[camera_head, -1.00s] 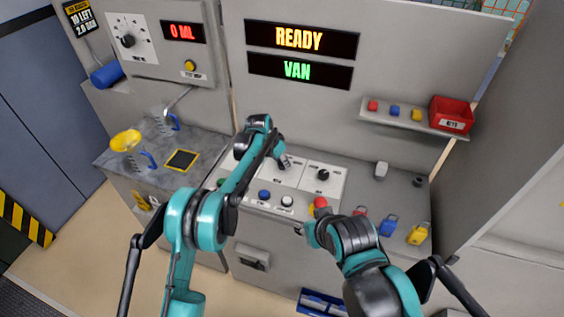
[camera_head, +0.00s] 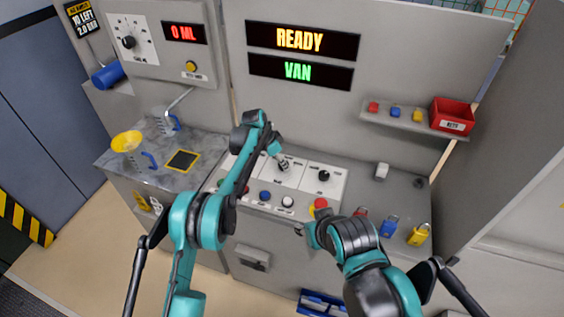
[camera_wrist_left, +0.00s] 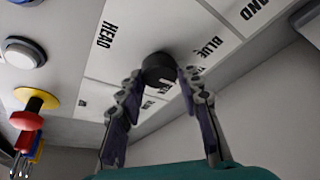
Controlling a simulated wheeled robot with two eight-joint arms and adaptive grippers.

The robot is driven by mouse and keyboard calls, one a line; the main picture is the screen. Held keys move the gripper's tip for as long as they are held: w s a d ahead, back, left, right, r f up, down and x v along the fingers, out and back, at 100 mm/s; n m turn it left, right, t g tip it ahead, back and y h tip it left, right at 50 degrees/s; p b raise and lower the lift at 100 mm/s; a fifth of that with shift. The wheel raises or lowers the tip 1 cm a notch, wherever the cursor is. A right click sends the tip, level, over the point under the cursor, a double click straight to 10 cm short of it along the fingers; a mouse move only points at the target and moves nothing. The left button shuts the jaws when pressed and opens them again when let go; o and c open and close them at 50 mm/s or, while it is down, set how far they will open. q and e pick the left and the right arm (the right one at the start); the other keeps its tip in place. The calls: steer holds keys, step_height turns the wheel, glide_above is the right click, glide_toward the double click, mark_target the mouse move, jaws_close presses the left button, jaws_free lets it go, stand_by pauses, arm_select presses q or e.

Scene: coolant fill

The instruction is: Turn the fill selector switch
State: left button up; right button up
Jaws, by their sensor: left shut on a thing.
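A black selector knob (camera_wrist_left: 157,69) sits on a white plate of the desk panel, between labels reading HEAD and BLUE in the left wrist view. My left gripper (camera_wrist_left: 160,82) is shut on this knob, one finger on each side. In the head view my left gripper (camera_head: 284,164) is at the panel's left white plate and hides the knob there. A second black knob (camera_head: 323,175) stands free on the white plate to its right. My right gripper (camera_head: 300,231) is low in front of the panel, apart from both knobs; its fingers are too small to read.
A red button (camera_head: 320,204) on a yellow base stands near my right gripper, with blue (camera_head: 265,195) and white (camera_head: 288,201) buttons to its left. Padlocks (camera_head: 388,226) are at the right. Displays read READY and VAN (camera_head: 300,71). A dial (camera_head: 128,42) is at upper left.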

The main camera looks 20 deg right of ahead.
arm_select(q)
steer(key=o, duration=1.2)
steer(key=shift+c, duration=0.2)
steer(key=v, duration=1.2)
